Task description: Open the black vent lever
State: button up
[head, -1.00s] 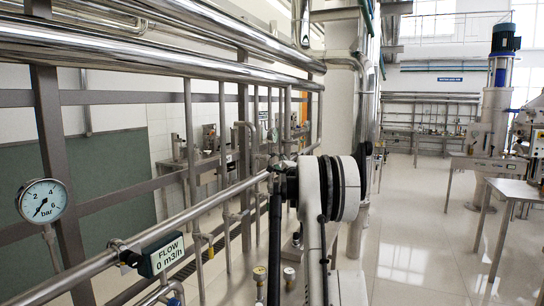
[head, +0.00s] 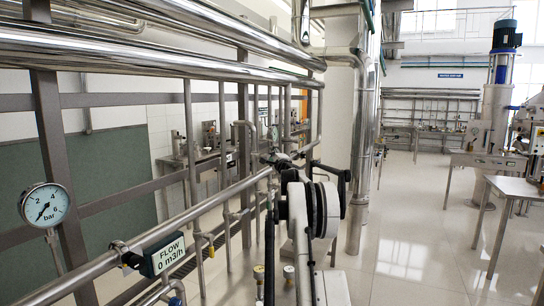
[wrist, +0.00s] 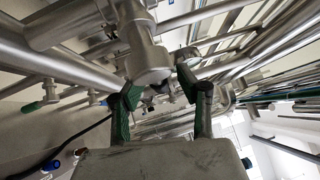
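My gripper (wrist: 160,90) shows in the wrist view with its two green-padded fingers well apart and nothing clearly held between them. A rounded steel valve or pipe body (wrist: 150,62) lies just beyond the fingertips; I cannot tell whether they touch it. In the head view my arm's end is beside the long pipe run, and the fingers are too small and covered to make out there. I cannot pick out the black vent lever with certainty in either view.
A pressure gauge (head: 45,205) stands at the left. A flow display (head: 166,254) reading 0 m3/h is fixed on the lower pipe. Steel uprights and thick overhead rails (head: 150,55) crowd the left side. The pale floor (head: 410,255) at the right is open, with a steel table (head: 520,188) beyond.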

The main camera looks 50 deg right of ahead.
jog(key=shift+c, duration=0.4)
grip_shut()
